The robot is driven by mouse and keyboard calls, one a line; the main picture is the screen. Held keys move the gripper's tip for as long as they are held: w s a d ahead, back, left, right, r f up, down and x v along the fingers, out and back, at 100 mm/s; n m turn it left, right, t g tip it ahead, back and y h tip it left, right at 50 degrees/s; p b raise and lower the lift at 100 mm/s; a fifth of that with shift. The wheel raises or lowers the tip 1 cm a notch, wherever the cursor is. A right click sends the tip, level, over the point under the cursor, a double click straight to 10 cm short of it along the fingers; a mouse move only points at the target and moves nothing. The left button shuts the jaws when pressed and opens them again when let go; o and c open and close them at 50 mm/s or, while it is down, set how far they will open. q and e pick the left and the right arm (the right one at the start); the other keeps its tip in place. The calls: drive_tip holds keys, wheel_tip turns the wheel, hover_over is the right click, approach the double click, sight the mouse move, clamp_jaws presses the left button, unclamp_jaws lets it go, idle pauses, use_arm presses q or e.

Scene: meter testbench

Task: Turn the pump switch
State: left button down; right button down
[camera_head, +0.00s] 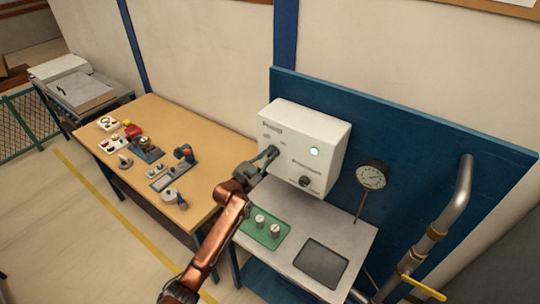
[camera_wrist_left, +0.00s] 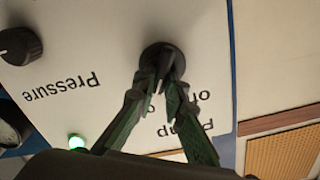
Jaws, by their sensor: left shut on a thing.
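The white control box (camera_head: 308,143) is mounted on the blue back panel, with a lit green lamp (camera_head: 314,152) on its front. My left gripper (camera_head: 268,156) reaches the left part of the box front. In the left wrist view its two fingers (camera_wrist_left: 160,85) are shut on the black pump switch (camera_wrist_left: 163,60), a round knob beside the label "Pump", partly covered by the fingers. The label reads upside down there. A second black knob (camera_wrist_left: 20,46) sits by the word "Pressure"; it also shows in the head view (camera_head: 305,182). My right gripper is out of view.
A round gauge (camera_head: 373,175) stands right of the box. Below is a grey bench (camera_head: 320,228) with a green tray (camera_head: 262,232) and a dark pad (camera_head: 321,261). A wooden table (camera_head: 215,170) with small parts stands left. A pipe (camera_head: 445,215) with a yellow handle is at right.

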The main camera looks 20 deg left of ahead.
use_arm(q)
drive_tip(key=shift+n, duration=0.3)
drive_tip(key=shift+a+r+n+p, duration=0.1)
drive_tip(key=shift+n+p, duration=0.65)
drive_tip(key=shift+n, duration=0.25)
drive_tip(key=n+p, duration=0.1)
drive_tip(key=n, duration=0.2)
drive_tip(key=shift+w+a+p, duration=0.1)
drive_tip(key=shift+a+p, duration=0.05)
drive_tip(key=shift+p, duration=0.2)
drive_tip(key=shift+a+n+p, duration=0.15)
drive_tip(key=shift+n+p, duration=0.35)
drive_tip(key=shift+n, duration=1.05)
drive_tip(key=shift+a+n+p, duration=0.1)
drive_tip(key=shift+n+p, duration=0.35)
drive_tip(key=shift+n, duration=1.1)
drive_tip(key=shift+f, duration=0.2)
